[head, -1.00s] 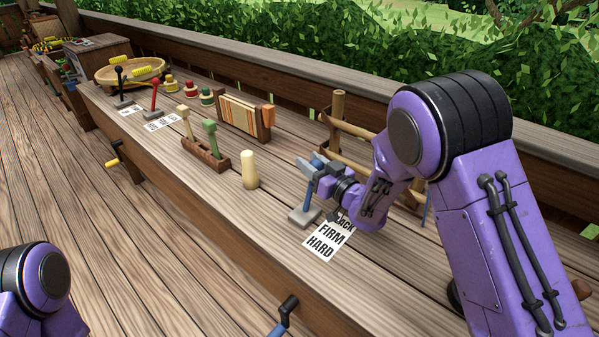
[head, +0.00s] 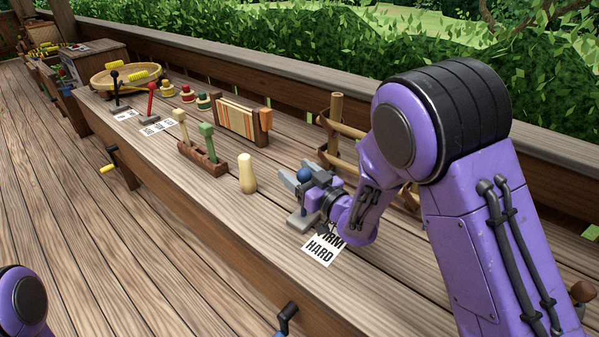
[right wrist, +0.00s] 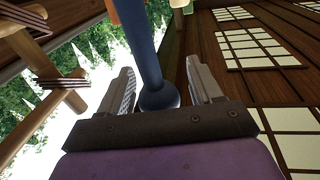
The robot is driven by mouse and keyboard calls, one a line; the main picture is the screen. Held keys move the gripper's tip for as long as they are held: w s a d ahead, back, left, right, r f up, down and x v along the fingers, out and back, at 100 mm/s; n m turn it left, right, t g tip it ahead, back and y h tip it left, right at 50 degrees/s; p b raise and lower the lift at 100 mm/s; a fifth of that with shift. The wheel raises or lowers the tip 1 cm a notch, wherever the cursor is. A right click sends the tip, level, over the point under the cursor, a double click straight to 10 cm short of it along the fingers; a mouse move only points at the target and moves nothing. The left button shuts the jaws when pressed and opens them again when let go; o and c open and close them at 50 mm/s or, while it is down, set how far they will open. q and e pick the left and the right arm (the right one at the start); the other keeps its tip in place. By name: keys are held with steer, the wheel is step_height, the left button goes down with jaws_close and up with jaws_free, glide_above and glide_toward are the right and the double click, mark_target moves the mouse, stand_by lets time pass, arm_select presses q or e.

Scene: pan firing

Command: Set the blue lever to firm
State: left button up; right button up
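The blue lever's round knob (head: 304,174) shows at the right gripper in the head view. Its grey base (head: 302,219) sits on the wooden bench rail. A white label (head: 321,250) beside it reads HARD, with FIRM partly covered by my wrist and the top line hidden. My right gripper (head: 301,177) is around the lever. In the right wrist view, the blue knob and shaft (right wrist: 158,94) stand between the two fingers (right wrist: 160,88), with a gap on each side. The lever's exact setting is hidden by the gripper. My left gripper is out of view.
A pale peg (head: 247,174) and a wooden block with green and cream handles (head: 202,157) stand left of the lever. A bamboo rack (head: 334,125) stands just behind my right gripper. Red (head: 151,98) and black (head: 115,85) levers stand farther along.

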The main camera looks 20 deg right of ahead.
steer(key=shift+r, duration=0.1)
steer(key=b+v, duration=0.2)
steer(key=v, duration=0.8)
steer(key=shift+s, duration=0.25)
steer(key=shift+d, duration=0.1)
